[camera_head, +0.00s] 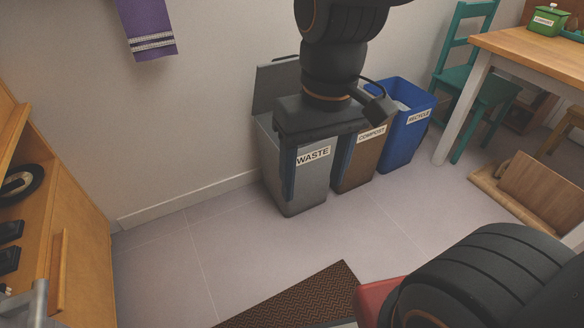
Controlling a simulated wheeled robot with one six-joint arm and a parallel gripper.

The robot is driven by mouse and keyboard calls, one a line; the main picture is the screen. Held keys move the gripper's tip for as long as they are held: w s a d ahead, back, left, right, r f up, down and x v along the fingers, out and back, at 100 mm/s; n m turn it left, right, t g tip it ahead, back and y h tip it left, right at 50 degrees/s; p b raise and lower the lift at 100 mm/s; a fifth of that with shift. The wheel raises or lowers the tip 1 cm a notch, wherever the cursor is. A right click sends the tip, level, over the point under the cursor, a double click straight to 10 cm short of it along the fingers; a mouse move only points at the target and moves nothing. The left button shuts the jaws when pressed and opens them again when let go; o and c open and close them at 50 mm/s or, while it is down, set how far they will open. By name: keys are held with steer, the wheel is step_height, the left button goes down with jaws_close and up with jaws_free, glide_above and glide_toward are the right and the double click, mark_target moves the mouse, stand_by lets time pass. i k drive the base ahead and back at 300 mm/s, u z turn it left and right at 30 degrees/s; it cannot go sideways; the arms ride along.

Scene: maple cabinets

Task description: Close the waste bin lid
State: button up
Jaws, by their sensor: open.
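The grey waste bin (293,201) stands on the floor by the wall, with a white WASTE label on its front. Its dark grey lid (270,86) is raised at the back, close to the wall, and is partly hidden by my arm. My gripper (312,185) points down in front of the bin in the picture. Its two fingers are spread apart, with the WASTE label showing between them, and nothing is held. My gripper's body hides most of the bin's opening. I cannot tell whether my gripper touches the bin.
A brown compost bin (352,176) and a blue recycle bin (404,135) stand to the right. A teal chair (470,85) and wooden table (520,45) are beyond. A wooden cabinet (75,240) is at left. A dark mat (300,300) lies in front; floor between is clear.

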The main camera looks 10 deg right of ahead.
mark_target(280, 78)
steer(key=u, duration=0.15)
steer(key=i, duration=1.2)
steer(key=z, duration=0.15)
